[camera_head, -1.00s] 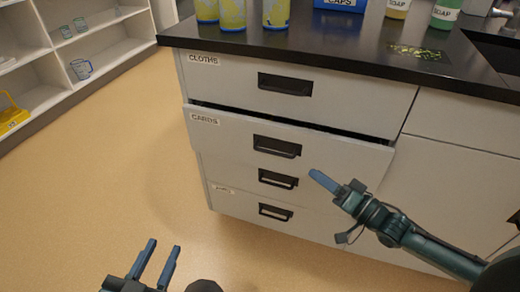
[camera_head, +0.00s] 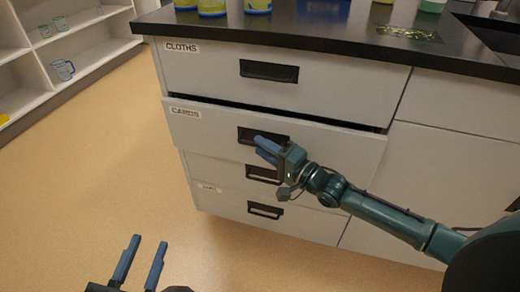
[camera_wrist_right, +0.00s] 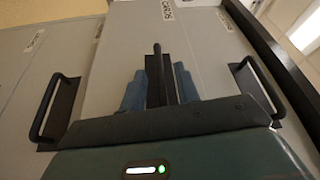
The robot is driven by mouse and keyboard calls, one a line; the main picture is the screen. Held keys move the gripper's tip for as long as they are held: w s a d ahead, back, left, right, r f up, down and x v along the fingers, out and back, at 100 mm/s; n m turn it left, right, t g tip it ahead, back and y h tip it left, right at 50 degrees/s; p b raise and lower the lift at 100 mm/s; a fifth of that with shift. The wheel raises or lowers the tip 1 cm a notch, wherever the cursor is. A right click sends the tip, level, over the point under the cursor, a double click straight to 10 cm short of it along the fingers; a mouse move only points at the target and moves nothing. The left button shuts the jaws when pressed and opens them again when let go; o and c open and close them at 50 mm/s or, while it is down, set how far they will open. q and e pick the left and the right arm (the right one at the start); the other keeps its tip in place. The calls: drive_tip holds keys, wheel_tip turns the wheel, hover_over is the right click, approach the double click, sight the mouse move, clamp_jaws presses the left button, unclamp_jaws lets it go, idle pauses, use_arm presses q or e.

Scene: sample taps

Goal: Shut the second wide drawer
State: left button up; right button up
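The second wide drawer, labelled CARDS (camera_head: 310,141), stands partly out; a dark gap shows along its top edge, and its front sits proud of the drawers above and below. Its black handle (camera_head: 249,136) is partly covered by my right gripper (camera_head: 262,148). In the right wrist view the handle (camera_wrist_right: 156,62) lies between the two blue fingers of my right gripper (camera_wrist_right: 160,92), which are apart; contact with the bar is not clear. My left gripper (camera_head: 142,255) is open and empty, low over the floor at the lower left, away from the drawers.
The CLOTHS drawer (camera_head: 340,82) above looks shut, and lower drawers (camera_head: 310,222) sit below. A black counter (camera_head: 330,40) with bottles overhangs the cabinet. White shelves (camera_head: 85,45) stand at the far left. The floor (camera_head: 90,190) left of the drawers is clear.

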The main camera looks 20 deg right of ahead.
drive_tip(key=shift+x, duration=0.8)
drive_tip(key=shift+c, duration=0.3)
clamp_jaws()
